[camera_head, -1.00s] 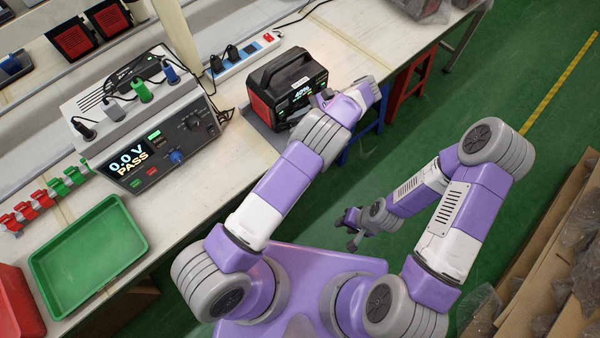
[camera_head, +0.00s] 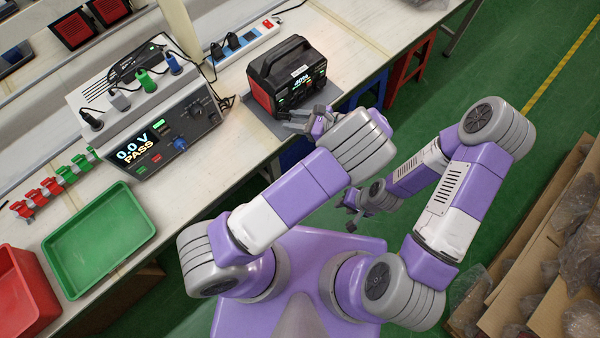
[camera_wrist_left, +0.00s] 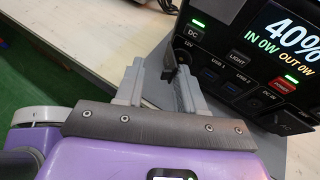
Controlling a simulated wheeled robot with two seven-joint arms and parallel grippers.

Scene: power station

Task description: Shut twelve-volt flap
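The black and red power station (camera_head: 287,78) stands on a grey mat on the bench. Its lit front panel also shows in the left wrist view (camera_wrist_left: 245,75), reading 40%, with a green DC light. The dark twelve-volt flap (camera_wrist_left: 168,62) sticks out from the panel beside the 12V label, so it stands open. My left gripper (camera_head: 290,120) is in front of the panel's left part. In the left wrist view its grey fingers (camera_wrist_left: 160,88) are apart, with the flap close to the right fingertip; I cannot tell whether they touch. My right gripper (camera_head: 349,212) hangs away from the bench, fingers apart and empty.
A tester reading 0.0 V PASS (camera_head: 160,135) stands left of the station. A white power strip (camera_head: 243,44) lies behind it. A green tray (camera_head: 98,240) and a red bin (camera_head: 25,295) are at the left. Red stools (camera_head: 408,70) stand beyond the bench edge.

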